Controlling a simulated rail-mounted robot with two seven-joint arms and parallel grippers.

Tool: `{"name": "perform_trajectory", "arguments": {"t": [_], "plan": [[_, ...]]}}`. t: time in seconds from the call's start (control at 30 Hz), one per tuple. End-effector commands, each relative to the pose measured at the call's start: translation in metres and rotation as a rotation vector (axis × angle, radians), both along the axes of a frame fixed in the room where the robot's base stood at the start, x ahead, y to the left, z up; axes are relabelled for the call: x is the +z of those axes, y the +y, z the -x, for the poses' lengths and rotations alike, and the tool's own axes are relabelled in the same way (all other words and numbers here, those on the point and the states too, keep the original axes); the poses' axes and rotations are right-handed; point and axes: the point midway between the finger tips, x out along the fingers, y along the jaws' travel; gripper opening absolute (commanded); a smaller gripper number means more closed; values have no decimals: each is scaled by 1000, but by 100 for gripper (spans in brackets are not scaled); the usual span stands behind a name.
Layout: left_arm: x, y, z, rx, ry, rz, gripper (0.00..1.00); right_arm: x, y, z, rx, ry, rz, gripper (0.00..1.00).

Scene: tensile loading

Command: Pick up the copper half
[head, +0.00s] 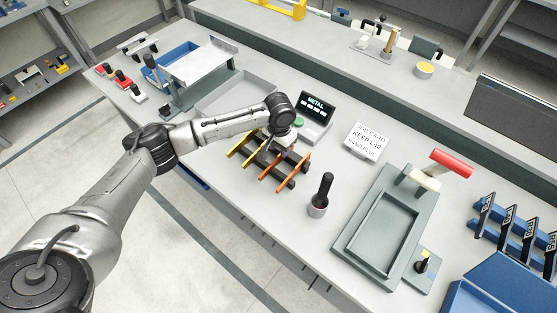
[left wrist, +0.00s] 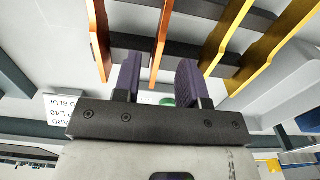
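Several flat bars lie across dark rails. Two are yellow (head: 241,143) and two are orange to copper. The redder one, which looks like the copper half (left wrist: 161,40), shows in the middle of the left wrist view; in the head view it is partly under my gripper (head: 269,168). A lighter orange bar (head: 293,173) lies to its right in the head view. My left gripper (left wrist: 158,62) is open over the rack, with the copper bar's end showing between its two fingers. I cannot tell whether they touch it. My right gripper is not in view.
A display reading METAL (head: 315,105) stands just behind the rack, beside a job card (head: 366,142). A dark-handled tool in a cup (head: 318,205) and a grey tray fixture (head: 352,240) are to the right. A shallow grey tray (head: 212,104) is behind my arm.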

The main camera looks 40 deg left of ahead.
Motion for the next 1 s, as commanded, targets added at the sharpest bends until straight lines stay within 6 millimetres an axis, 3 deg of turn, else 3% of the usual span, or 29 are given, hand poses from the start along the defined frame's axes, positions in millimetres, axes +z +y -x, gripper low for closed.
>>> {"name": "perform_trajectory", "arguments": {"t": [0.23, 0.6, 0.93, 1.0], "plan": [[-13, 0, 1, 0, 1, -1, 38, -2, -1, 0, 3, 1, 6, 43], [-55, 1, 4, 0, 1, -1, 38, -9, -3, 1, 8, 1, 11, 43], [-60, 0, 4, -1, 0, -1, 38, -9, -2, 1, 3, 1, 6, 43], [-59, 0, 4, -1, 0, -1, 33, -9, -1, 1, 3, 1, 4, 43]]}}
